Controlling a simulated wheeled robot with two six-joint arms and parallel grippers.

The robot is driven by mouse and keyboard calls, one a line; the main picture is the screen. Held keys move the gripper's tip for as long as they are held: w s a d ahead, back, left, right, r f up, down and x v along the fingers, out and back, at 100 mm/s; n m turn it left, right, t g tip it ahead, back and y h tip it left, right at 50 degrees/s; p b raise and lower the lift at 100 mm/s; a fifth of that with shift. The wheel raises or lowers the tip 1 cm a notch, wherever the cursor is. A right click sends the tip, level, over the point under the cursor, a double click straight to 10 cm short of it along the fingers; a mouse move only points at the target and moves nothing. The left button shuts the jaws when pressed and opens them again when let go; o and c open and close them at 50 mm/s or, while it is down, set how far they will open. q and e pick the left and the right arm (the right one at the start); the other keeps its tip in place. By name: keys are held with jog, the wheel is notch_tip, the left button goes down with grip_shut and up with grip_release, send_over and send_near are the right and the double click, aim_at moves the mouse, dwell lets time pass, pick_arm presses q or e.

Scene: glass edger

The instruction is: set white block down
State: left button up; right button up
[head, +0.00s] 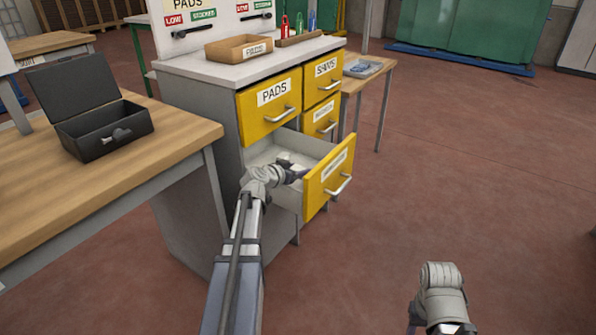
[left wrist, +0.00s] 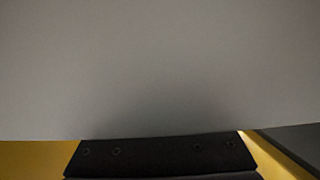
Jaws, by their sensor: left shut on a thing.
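My left gripper (head: 296,174) reaches down into the open lower yellow-fronted drawer (head: 330,180) of the grey cabinet. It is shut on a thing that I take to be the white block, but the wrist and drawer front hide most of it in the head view. In the left wrist view a plain pale grey surface (left wrist: 160,65) fills most of the picture, with the dark gripper edge (left wrist: 160,155) below it and yellow at the lower corners. I cannot tell whether that surface is the block or the drawer. My right gripper (head: 440,285) is at the lower right, its fingers not clear.
The PADS drawer (head: 272,105) above is closed. A wooden tray (head: 239,48) stands on the cabinet's top. An open black case (head: 105,128) lies on the wooden table (head: 70,200) at left. A small table (head: 372,72) stands behind the cabinet. The floor at right is clear.

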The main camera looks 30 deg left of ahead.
pick_arm(q)
jog(key=shift+f+b, duration=0.45)
jog(key=shift+f, duration=0.1)
jog(key=shift+r, duration=0.1)
jog(key=o, duration=1.4)
jog(key=shift+c, duration=0.2)
jog(key=shift+r+p, duration=0.5)
jog(key=shift+p, duration=0.15)
jog(key=d+p+v, duration=0.1)
jog(key=p+v, duration=0.3)
jog(key=v, duration=0.8)
jog(key=shift+a+p, duration=0.35)
jog(key=shift+a, duration=0.05)
